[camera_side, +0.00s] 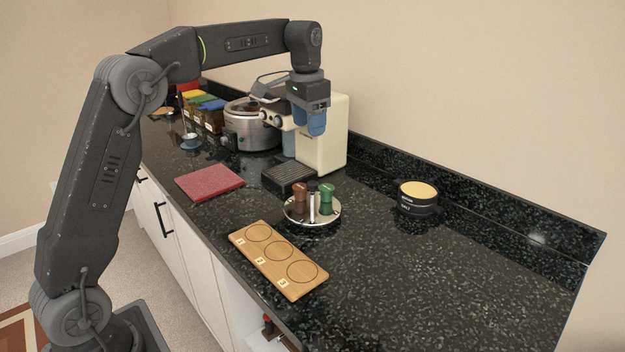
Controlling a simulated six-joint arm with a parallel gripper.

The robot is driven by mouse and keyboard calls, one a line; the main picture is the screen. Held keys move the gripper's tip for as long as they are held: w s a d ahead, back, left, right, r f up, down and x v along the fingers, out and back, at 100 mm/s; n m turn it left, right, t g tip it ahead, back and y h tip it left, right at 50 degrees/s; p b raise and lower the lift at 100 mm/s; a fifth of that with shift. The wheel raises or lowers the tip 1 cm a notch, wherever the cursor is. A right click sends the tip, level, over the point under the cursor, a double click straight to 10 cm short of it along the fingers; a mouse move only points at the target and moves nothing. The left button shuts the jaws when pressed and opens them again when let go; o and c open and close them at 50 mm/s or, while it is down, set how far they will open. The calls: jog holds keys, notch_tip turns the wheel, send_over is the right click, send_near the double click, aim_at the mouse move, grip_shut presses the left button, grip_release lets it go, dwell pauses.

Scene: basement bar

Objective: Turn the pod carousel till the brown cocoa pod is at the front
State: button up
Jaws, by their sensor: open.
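The pod carousel is a round silver plate (312,219) on the dark counter, with a short metal post in its middle. The brown cocoa pod (300,196) stands upright on its left side. A green pod (326,197) stands upright on its right side. My gripper (312,130) points down with blue fingertips, well above the pods and apart from them. It is open and empty, and in the picture it overlaps the cream coffee machine (335,140). Its finger gap is hard to see from this side.
A wooden board (279,259) with three marked circles lies at the counter's front edge. A black tin (418,199) with a yellow top stands at right. A steel cooker (250,130) stands behind.

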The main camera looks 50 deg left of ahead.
aim_at(313, 182)
jog(key=shift+g, duration=0.4)
jog(key=w+a+f, duration=0.1)
jog(key=f, duration=0.4)
jog(key=w+a+f, duration=0.1)
jog(key=f, duration=0.5)
jog(key=w+f, duration=0.1)
jog(key=f, duration=0.5)
jog(key=shift+w+a, duration=0.25)
jog(key=shift+a, duration=0.15)
jog(key=shift+c, duration=0.2)
grip_shut()
